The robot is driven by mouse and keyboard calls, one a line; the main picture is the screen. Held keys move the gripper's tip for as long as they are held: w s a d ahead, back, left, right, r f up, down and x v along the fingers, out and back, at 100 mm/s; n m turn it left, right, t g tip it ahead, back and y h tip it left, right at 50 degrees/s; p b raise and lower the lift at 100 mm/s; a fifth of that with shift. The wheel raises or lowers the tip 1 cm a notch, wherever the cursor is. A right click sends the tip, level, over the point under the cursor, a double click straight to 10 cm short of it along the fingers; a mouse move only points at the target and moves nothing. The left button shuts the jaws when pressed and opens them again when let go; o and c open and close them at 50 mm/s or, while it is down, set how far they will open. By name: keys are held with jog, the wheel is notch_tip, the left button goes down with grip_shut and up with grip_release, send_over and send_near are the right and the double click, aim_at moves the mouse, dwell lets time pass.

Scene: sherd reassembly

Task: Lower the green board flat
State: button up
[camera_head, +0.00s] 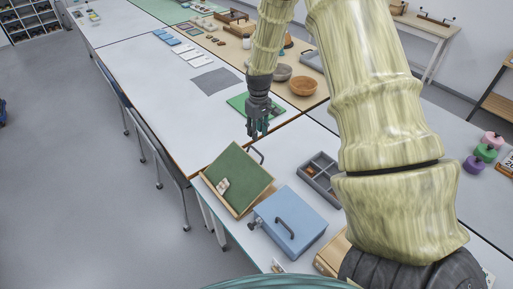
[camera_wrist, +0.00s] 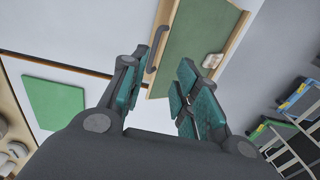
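The green board (camera_head: 238,178) is propped at a slant on a wooden frame near the table's left edge. A small pale tag or piece (camera_head: 223,186) rests against it. A dark curved handle (camera_head: 257,155) stands at its upper right edge. My gripper (camera_head: 258,135) is above the table, behind the board and apart from it. In the wrist view its fingers (camera_wrist: 163,78) are spread with nothing between them. Beyond them the green board (camera_wrist: 197,35), its wooden rim and the dark handle (camera_wrist: 158,48) show. Part of the board is hidden by the fingers.
A blue case (camera_head: 290,222) with a handle lies just right of the board. A grey divided tray (camera_head: 321,176) is behind it. A flat green mat (camera_head: 239,103), bowls (camera_head: 303,86) and a grey cloth (camera_head: 216,81) lie farther back. White tabletop is clear left of my gripper.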

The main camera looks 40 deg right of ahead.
jog(key=shift+r, duration=1.4)
